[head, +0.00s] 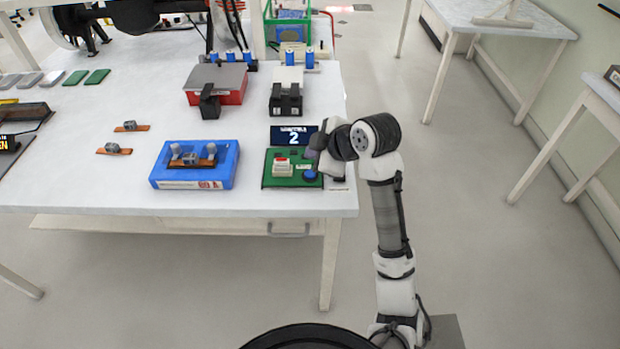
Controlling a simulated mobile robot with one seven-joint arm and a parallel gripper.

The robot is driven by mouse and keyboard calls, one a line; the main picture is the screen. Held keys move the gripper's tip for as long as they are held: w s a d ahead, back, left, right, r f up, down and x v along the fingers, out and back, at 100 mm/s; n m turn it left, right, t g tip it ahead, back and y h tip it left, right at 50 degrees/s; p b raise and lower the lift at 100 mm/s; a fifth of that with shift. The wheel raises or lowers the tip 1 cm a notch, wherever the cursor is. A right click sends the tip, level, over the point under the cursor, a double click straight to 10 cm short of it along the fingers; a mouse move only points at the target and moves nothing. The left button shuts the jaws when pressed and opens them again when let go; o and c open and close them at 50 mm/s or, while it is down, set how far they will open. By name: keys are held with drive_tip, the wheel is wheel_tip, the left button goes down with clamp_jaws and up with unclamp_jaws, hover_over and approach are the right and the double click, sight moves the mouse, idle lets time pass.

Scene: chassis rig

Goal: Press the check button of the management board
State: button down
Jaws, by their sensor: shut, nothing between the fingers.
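The management board (270,180) is a green board near the front right edge of the white table. It carries a white part with a red top (282,168) and a round blue button (310,174) at its right front. A dark display (294,135) behind it shows a 2. My gripper (314,160) is over the right side of the board, close to the blue button. It is shut and holds nothing. My wrist hides part of the board's right side, and I cannot tell whether the fingertips touch the button.
A blue tray (160,182) stands left of the board on the white table (90,195). Behind are a red box with a grey top (228,95) and a black-and-white device (286,100). Small orange pieces (130,127) lie farther left.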

sight(314, 175)
drive_tip(key=shift+f+b, duration=1.2)
drive_tip(key=shift+f, duration=0.6)
idle(0.5)
drive_tip(key=shift+f+b, duration=0.45)
drive_tip(key=shift+b, duration=0.05)
drive_tip(key=shift+f+b, duration=0.4)
drive_tip(key=shift+b, duration=0.05)
idle(0.5)
drive_tip(key=shift+r, duration=0.1)
drive_tip(key=shift+r+p, duration=0.6)
drive_tip(key=shift+r, duration=0.15)
drive_tip(key=shift+r+p, duration=1.85)
drive_tip(key=shift+r, duration=0.75)
